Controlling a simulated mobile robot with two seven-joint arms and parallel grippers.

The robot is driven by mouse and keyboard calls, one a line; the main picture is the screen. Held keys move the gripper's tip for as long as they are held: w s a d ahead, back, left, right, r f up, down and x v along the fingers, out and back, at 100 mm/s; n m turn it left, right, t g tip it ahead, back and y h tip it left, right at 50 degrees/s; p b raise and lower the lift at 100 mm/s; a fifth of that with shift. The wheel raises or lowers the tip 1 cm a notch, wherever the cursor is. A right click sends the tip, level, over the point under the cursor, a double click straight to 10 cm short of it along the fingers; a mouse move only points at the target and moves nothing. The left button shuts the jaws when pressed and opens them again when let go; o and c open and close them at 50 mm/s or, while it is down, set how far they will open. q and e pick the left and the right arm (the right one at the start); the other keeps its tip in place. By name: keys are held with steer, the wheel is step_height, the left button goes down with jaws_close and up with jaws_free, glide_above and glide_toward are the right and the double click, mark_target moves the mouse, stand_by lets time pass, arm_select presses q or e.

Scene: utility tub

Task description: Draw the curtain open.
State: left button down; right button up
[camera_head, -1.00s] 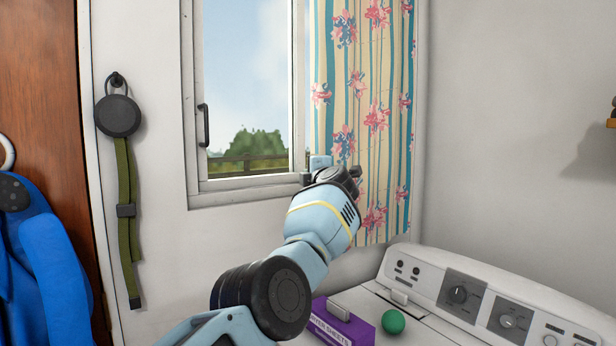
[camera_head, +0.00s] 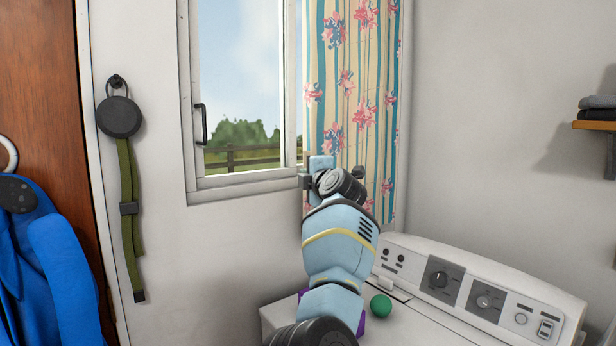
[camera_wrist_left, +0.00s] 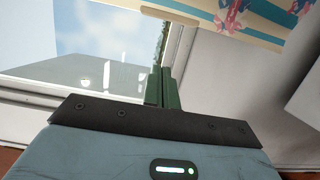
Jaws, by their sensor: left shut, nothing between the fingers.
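The curtain (camera_head: 355,80), striped cream and teal with pink flowers, hangs bunched at the right side of the window (camera_head: 240,90). The window's left and middle glass is uncovered. My left gripper (camera_head: 322,165) is at the curtain's lower left part, in front of it in the head view; my own wrist hides the fingertips there. In the left wrist view, the dark green fingers (camera_wrist_left: 162,78) are shut with nothing between them. The curtain (camera_wrist_left: 270,38) shows beyond them at the upper right, with a gap to the fingers in the picture. My right gripper is not in view.
A white machine with a knob panel (camera_head: 470,295) stands below right, with a green ball (camera_head: 381,306) on it. A purple box (camera_head: 361,324) is mostly behind my arm. A strap (camera_head: 127,200) and a blue jacket (camera_head: 45,260) hang at left. A shelf (camera_head: 597,126) is at right.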

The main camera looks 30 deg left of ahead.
arm_select(q)
steer(key=shift+s+d, duration=0.5)
steer(key=shift+s, duration=0.05)
steer(key=shift+f, duration=0.1)
steer(key=s+a+f+m+t+y, duration=0.15)
steer(key=f+m, duration=0.25)
steer(key=f, duration=0.4)
steer(key=s+f+m+t+y, duration=0.1)
steer(key=s+f+m+t, duration=0.15)
steer(key=f, duration=0.65)
steer(key=s+d+f+m+t+h, duration=0.1)
steer(key=s+d+f+m+h, duration=0.4)
steer(key=f, duration=0.3)
steer(key=s+d+f+m+t+h, duration=0.2)
steer(key=s+d+f+m+h, duration=0.15)
steer(key=f+m, duration=0.45)
steer(key=s+d+f+m+t+h, duration=0.1)
steer(key=s+d+f+m+h, duration=0.3)
steer(key=f, duration=0.5)
steer(key=s+d+f+m+g+h, duration=0.3)
steer(key=s+f, duration=0.7)
steer(key=s, duration=0.6)
steer(key=s+d+f+m+g+h, duration=0.3)
steer(key=s+d+f+g, duration=0.3)
steer(key=s+f, duration=0.5)
steer(key=s+d+m, duration=0.1)
steer(key=s, duration=0.3)
steer(key=shift+s+d, duration=0.15)
steer(key=shift+s, duration=0.2)
